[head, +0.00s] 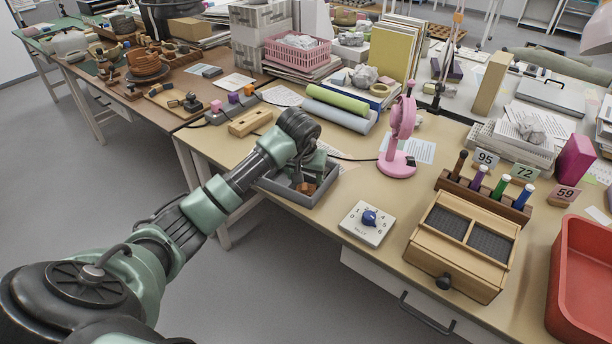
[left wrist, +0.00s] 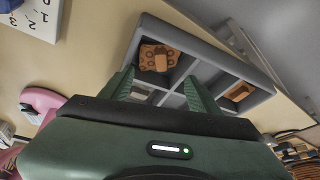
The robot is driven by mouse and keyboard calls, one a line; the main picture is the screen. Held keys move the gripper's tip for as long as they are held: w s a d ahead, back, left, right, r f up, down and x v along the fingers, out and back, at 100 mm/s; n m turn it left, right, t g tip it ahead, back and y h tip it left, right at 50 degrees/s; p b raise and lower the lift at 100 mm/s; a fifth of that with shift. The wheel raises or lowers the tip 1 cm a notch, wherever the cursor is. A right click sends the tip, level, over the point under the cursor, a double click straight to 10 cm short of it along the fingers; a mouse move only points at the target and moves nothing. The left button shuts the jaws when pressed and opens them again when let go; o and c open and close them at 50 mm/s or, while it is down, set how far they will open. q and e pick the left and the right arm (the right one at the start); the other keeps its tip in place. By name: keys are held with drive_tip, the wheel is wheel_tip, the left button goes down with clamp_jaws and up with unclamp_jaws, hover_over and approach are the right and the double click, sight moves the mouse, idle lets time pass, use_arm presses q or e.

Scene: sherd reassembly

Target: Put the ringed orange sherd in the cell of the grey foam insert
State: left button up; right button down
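The grey foam insert (left wrist: 205,50) shows in the left wrist view, divided into cells. It also shows in the head view as a grey tray (head: 283,195) on the front edge of the table. The ringed orange sherd (left wrist: 147,52), with dark rings and a small block on its top, lies in a corner cell. A second orange-brown piece (left wrist: 240,92) is in another cell. My left gripper (left wrist: 160,90) is over the insert, its green fingers apart with nothing held between them. Its fingers are largely hidden in the head view. My right gripper is not in view.
A white dial box (head: 368,223) and a pink desk fan (head: 400,140) stand right of the insert. Grey and green rolls (head: 338,105) lie behind it, and a wooden block (head: 250,122) is behind left.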

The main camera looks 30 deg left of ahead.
use_arm(q)
drive_tip(key=shift+s+d+f, duration=0.25)
drive_tip(key=shift+d+f, duration=0.15)
drive_tip(key=shift+f, duration=0.2)
drive_tip(key=shift+r, duration=0.25)
drive_tip(key=w+v, duration=0.1)
drive_tip(key=v, duration=1.1)
drive_tip(key=shift+a+r+p, duration=0.25)
drive_tip(key=shift+r+p, duration=0.1)
drive_tip(key=shift+r, duration=0.3)
idle(1.1)
